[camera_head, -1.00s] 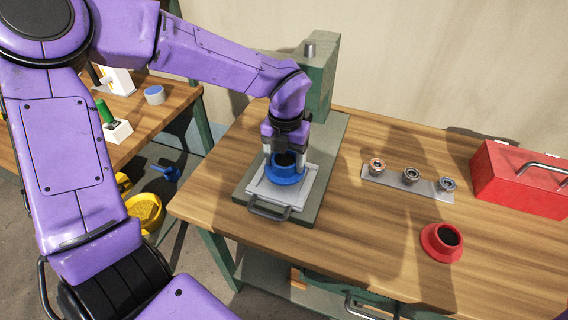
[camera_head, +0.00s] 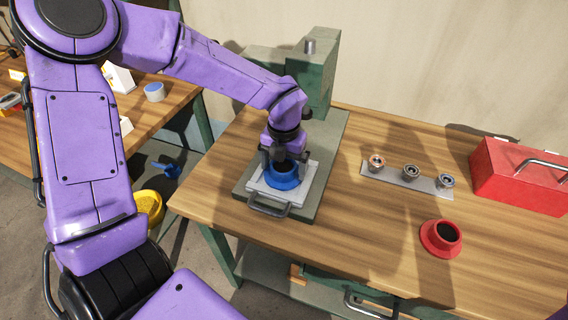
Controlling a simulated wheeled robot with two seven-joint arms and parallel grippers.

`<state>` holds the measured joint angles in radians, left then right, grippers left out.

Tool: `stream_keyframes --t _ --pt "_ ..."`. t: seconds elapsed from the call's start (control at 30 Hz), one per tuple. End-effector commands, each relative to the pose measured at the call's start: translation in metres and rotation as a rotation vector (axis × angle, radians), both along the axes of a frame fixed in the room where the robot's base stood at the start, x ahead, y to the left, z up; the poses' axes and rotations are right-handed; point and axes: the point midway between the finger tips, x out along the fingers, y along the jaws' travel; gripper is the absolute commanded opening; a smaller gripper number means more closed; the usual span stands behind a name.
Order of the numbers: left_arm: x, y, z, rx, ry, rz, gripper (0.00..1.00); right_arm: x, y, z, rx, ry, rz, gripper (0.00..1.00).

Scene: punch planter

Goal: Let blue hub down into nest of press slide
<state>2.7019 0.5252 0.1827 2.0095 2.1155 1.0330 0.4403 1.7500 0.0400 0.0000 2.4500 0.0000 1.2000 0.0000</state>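The blue hub (camera_head: 283,181) is a blue ring with a dark opening, upright over the pale plate of the press slide (camera_head: 309,178). My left gripper (camera_head: 278,166) comes down from above with its fingers on either side of the hub's collar, and it looks shut on it. The fingers and wrist hide part of the hub. The nest is hidden under the hub, so I cannot tell whether the hub is fully seated. The slide has a handle (camera_head: 268,207) at its front. My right gripper is not in view.
The green press (camera_head: 322,85) stands behind the slide, close to my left arm. To the right are a grey strip with several metal fittings (camera_head: 411,172), a red flanged hub (camera_head: 440,239) and a red toolbox (camera_head: 520,178). The wood between is clear.

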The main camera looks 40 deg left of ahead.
Motion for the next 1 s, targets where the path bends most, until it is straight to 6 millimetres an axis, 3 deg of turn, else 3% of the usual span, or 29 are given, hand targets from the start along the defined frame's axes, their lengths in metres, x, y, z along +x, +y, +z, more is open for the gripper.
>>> stream_keyframes --t 0.17,0.4,0.6,0.73,1.0 --pt "0.001 0.0 0.014 -0.001 -0.003 0.001 0.95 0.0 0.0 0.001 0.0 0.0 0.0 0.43" --pt "0.001 0.0 0.074 -0.002 -0.006 0.002 0.95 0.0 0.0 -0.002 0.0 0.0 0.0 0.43" --pt "0.001 0.0 0.113 0.0 -0.003 0.002 0.95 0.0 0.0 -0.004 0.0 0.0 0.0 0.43" --pt "0.0 -0.001 0.122 -0.001 0.0 0.0 0.95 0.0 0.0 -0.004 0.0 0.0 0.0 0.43" --pt "0.0 -0.001 0.124 0.0 0.0 0.0 0.95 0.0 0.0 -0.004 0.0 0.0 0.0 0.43"
